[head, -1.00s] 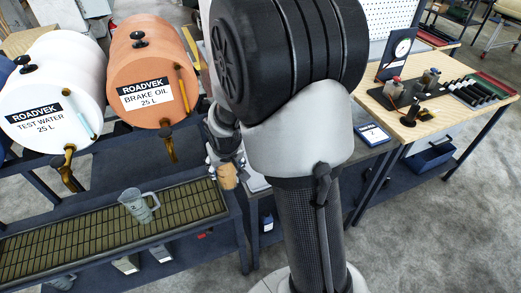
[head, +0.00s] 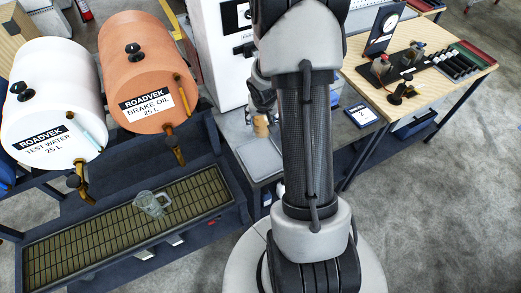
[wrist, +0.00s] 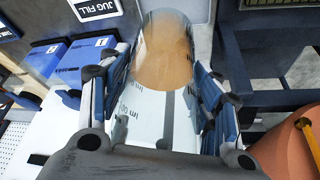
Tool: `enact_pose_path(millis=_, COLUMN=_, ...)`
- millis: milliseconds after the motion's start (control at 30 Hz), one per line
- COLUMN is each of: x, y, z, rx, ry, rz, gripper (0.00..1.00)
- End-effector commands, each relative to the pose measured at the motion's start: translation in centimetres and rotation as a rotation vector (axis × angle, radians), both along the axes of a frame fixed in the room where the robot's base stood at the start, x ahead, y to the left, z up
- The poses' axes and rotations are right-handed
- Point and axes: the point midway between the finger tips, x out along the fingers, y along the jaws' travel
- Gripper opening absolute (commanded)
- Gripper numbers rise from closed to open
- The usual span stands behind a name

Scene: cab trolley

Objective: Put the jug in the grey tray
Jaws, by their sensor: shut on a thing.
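My gripper (head: 262,108) is shut on a clear jug with amber contents (head: 261,127). In the wrist view the jug (wrist: 165,50) sits between the two blue-padded fingers (wrist: 165,95), with dark measuring marks on its wall. In the head view it looks about upright and small, partly hidden by my wrist. A flat grey tray (head: 258,160) lies on the dark bench, just below the jug in the head view. I cannot tell the height of the jug above the bench. A second clear jug (head: 152,203) stands on the slatted drip grate, left of the tray.
The white test water drum (head: 50,100) and orange brake oil drum (head: 148,70) with taps stand at left. A blue-edged plate marked 2 (head: 362,115) lies right of my arm. A wooden table (head: 440,85) with instruments is further right. A JUG FILL sign (wrist: 97,8) shows in the wrist view.

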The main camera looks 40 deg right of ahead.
Motion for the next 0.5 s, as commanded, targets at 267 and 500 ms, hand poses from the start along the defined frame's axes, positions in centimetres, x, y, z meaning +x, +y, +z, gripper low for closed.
enact_pose_path(millis=267, x=0.1, y=0.0, z=-6.1, rx=-0.001, ry=-0.002, rz=0.002, gripper=0.27)
enact_pose_path(millis=500, x=0.1, y=0.0, z=-10.3, rx=-0.001, ry=-0.001, rz=0.003, gripper=0.27)
